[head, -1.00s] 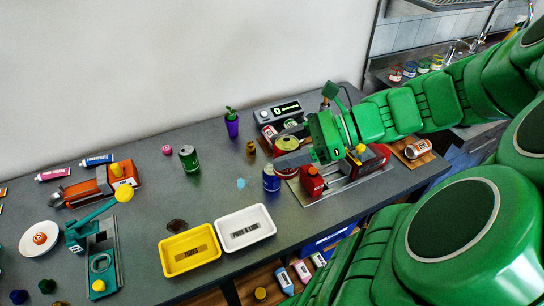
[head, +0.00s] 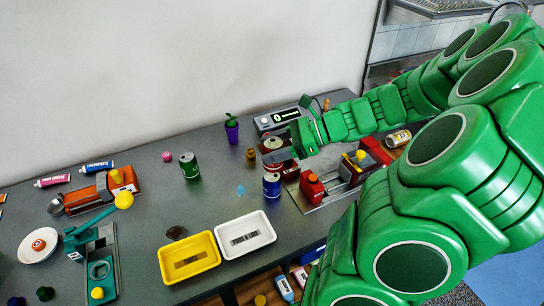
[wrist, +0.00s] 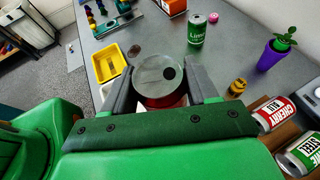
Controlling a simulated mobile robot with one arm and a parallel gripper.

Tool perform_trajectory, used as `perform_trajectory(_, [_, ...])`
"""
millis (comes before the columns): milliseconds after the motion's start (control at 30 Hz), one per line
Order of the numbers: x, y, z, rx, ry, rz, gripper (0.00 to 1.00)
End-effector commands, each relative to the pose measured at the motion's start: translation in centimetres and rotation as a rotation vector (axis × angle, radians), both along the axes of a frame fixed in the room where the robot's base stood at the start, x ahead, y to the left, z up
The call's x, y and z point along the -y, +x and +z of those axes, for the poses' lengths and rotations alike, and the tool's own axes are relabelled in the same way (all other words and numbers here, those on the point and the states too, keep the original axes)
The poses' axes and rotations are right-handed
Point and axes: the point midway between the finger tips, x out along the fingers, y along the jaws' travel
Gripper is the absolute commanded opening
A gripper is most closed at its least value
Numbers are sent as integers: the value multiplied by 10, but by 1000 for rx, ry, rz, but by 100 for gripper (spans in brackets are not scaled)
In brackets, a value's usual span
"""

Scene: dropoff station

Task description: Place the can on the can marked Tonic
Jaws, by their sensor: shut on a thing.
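My gripper (head: 279,154) is shut on a can (wrist: 160,80). In the wrist view the can's round pale metal top with a dark spot sits between both fingers, with a strip of red body below. In the head view the held can (head: 271,142) is partly hidden by the gripper. A blue can (head: 271,186) with a pale band stands upright on the counter, just below the held can in the picture. Its label is too small to read, and I cannot tell whether the two touch. I cannot read Tonic on any can.
A green can marked Lime (head: 190,165) stands left. A yellow tray (head: 207,272) and white tray (head: 266,226) lie in front. A red machine (head: 312,188) stands right of the blue can. A purple plant pot (head: 232,132) is behind. Red Cherry (wrist: 274,114) and green (wrist: 300,156) cans lie beside.

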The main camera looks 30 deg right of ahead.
Motion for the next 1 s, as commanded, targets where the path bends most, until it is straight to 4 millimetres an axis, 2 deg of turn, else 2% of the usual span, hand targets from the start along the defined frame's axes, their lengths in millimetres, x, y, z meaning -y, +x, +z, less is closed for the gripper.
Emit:
perform_trajectory(367, [2, 11, -13, 0, 1, 1, 30])
perform_trajectory(667, [2, 11, -43, -1, 2, 1, 30])
perform_trajectory(1000, [3, 12, -46, 0, 0, 0, 30])
